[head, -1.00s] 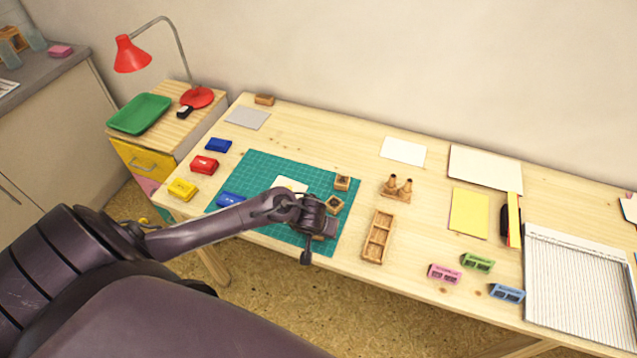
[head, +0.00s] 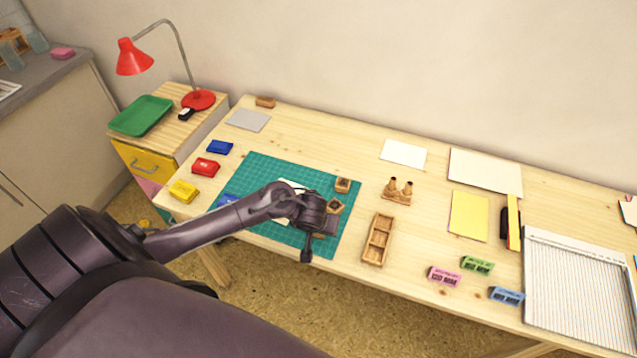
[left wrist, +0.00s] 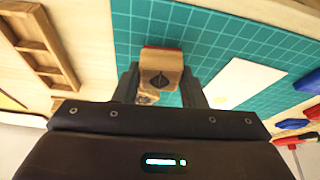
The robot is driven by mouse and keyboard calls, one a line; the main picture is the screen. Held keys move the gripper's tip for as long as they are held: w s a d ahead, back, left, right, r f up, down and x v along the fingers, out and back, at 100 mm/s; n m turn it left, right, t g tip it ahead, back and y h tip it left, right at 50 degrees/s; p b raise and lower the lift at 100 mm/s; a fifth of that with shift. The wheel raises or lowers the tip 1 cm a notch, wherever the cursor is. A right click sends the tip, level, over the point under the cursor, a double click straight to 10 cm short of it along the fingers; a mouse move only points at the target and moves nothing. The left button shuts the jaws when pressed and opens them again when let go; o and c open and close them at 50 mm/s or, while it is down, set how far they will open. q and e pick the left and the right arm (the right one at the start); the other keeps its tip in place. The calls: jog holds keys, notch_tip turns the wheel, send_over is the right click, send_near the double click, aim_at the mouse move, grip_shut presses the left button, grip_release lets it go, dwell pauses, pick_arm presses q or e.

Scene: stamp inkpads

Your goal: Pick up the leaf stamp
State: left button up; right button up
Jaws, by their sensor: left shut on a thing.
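The leaf stamp (left wrist: 158,74) is a small wooden block with a dark leaf mark on its end face and a red edge. It sits between the two fingers of my left gripper (left wrist: 160,90), which is shut on it, in the left wrist view. In the head view my left gripper (head: 320,236) is over the front right part of the green cutting mat (head: 262,171), and my wrist largely hides the stamp. Two other wooden stamps, one behind (head: 343,185) and one nearer (head: 335,205), stand on the mat beyond the gripper. My right gripper is not in view.
A wooden compartment tray (head: 378,239) lies right of the mat, with a wooden holder (head: 397,190) behind it. Blue (head: 219,146), red (head: 205,167) and yellow (head: 183,191) inkpads line the left. A white card (left wrist: 245,82) lies on the mat.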

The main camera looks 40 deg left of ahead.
pick_arm(q)
notch_tip(320, 180, up, 18)
jog(key=p, duration=0.8)
jog(key=shift+f, duration=0.15)
